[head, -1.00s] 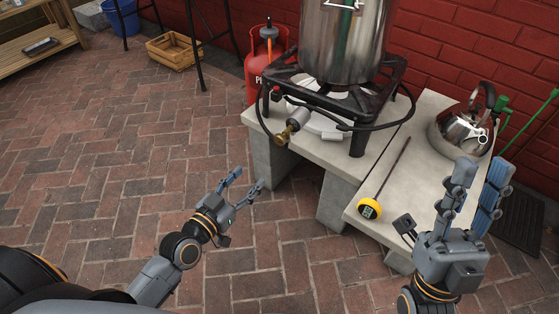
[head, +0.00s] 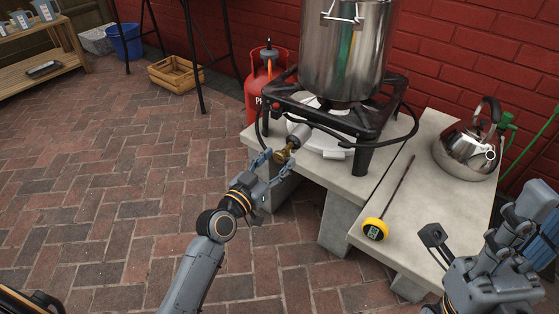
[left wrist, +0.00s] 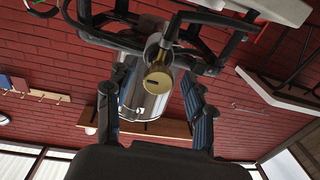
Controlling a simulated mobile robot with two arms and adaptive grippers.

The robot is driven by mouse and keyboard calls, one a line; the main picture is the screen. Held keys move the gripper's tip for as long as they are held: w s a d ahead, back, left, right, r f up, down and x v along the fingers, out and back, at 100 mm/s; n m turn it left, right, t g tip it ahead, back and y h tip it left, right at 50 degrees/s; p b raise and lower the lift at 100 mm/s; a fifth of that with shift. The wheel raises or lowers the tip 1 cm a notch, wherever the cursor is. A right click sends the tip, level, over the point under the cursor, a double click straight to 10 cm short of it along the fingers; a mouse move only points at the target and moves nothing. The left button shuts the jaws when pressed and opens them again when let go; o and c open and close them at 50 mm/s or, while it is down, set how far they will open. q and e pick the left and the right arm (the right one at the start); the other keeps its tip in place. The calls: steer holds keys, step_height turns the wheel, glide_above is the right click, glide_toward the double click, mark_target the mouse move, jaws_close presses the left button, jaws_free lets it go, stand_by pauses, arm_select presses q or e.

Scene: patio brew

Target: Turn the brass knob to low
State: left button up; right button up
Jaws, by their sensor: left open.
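The brass knob (head: 283,156) sits on the regulator fitting at the front of the burner, at the near left of the stone bench. My left gripper (head: 277,161) is open, its fingertips close to the knob. In the left wrist view the knob (left wrist: 157,82) lies between the two spread fingers (left wrist: 153,78), with gaps on both sides. I see no clear touch, and I cannot read the knob's setting. My right gripper (head: 530,215) is at the lower right, partly cut off by the picture edge; its opening is unclear.
The black burner stand (head: 370,127) carries a large steel pot (head: 345,55). A red gas bottle (head: 258,95) stands behind left. A yellow-headed thermometer (head: 375,229) and a kettle (head: 465,148) are on the lower slab at right. The brick floor at left is open.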

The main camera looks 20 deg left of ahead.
arm_select(q)
steer(key=shift+w+d, duration=0.15)
steer(key=shift+w, duration=0.6)
jaws_close()
